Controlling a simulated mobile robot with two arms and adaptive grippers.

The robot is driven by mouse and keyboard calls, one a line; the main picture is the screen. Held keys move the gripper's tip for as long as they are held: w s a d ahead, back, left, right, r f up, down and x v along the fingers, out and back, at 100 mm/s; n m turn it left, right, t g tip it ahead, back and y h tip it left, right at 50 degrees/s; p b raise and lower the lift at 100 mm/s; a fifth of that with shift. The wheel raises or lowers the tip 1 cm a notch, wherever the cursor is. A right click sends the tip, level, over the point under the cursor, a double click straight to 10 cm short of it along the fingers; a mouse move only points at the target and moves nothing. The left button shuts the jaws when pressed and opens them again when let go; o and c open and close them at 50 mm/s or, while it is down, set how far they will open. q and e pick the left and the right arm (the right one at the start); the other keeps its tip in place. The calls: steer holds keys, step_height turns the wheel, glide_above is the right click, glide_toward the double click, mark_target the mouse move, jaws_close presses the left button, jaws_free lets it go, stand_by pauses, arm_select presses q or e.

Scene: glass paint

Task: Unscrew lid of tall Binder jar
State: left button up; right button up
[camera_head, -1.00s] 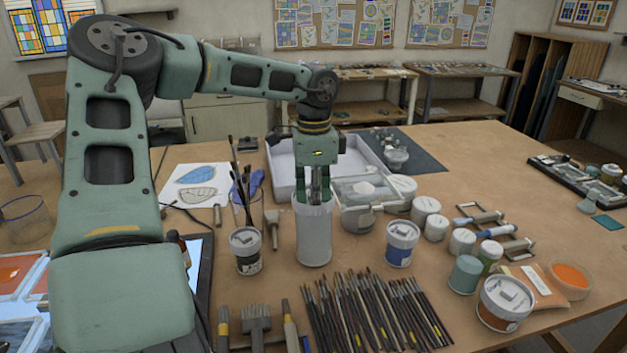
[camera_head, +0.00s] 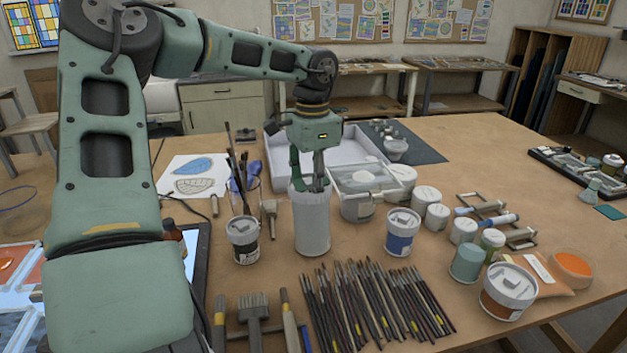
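The tall Binder jar (camera_head: 312,228) is a white cylinder standing upright on the wooden table near the middle of the head view. Its label cannot be read. My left gripper (camera_head: 307,182) points down at the top of this jar, with its two fingers apart around the lid area. The fingers partly hide the lid, and I cannot tell whether they press on it. My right gripper is not in view.
Left of the jar stands a dark-labelled pot (camera_head: 243,243); to the right, a blue-labelled pot (camera_head: 402,238). Many brushes (camera_head: 375,300) lie in front. A white tray (camera_head: 345,150) and a lidded box (camera_head: 362,180) are close behind. More tubs crowd the right.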

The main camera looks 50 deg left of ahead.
arm_select(q)
steer(key=o, duration=0.5)
steer(key=shift+a+f, duration=0.25)
steer(key=shift+f, duration=0.05)
steer(key=shift+c, duration=0.2)
steer(key=shift+o, duration=0.6)
steer(key=shift+r, duration=0.1)
steer(key=o, duration=0.5)
steer(key=shift+w, duration=0.1)
steer(key=shift+r, duration=0.2)
steer(key=shift+r+p, duration=0.4)
steer(key=shift+r, duration=0.1)
steer(key=shift+r+p, duration=1.2)
steer(key=shift+r, duration=1.2)
steer(key=shift+c, duration=0.5)
